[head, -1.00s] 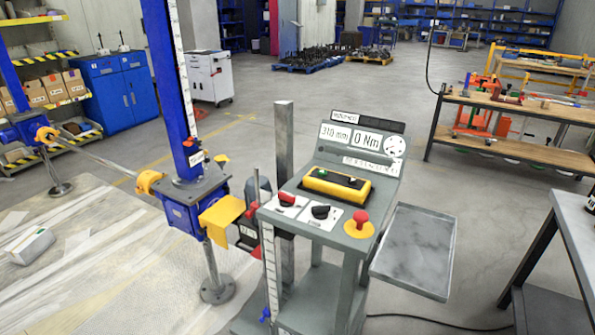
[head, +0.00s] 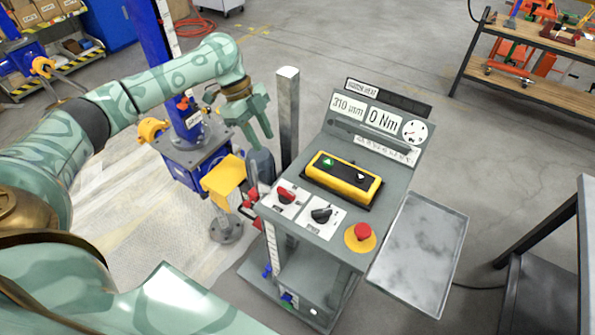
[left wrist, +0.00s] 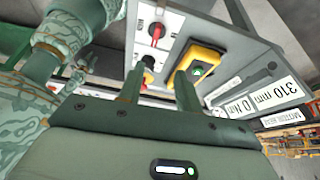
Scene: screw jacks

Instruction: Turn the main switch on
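The control console (head: 300,225) stands right of the blue jack post. Its slanted top carries a red rotary switch (head: 286,194) on a white plate at the left, which also shows in the left wrist view (left wrist: 157,31). A black rotary knob (head: 321,215) sits beside it. My left gripper (head: 263,118) hangs above and behind the console's left side, up and left of the red switch and apart from it. In the left wrist view its two fingers (left wrist: 162,72) stand apart with nothing held between them. My right gripper is not in view.
A yellow pendant (head: 343,178) with buttons lies on the console behind the knobs. A red emergency button (head: 362,232) is at the right front. A grey post (head: 287,120) stands close behind my left gripper. A metal tray (head: 418,255) juts out at the right.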

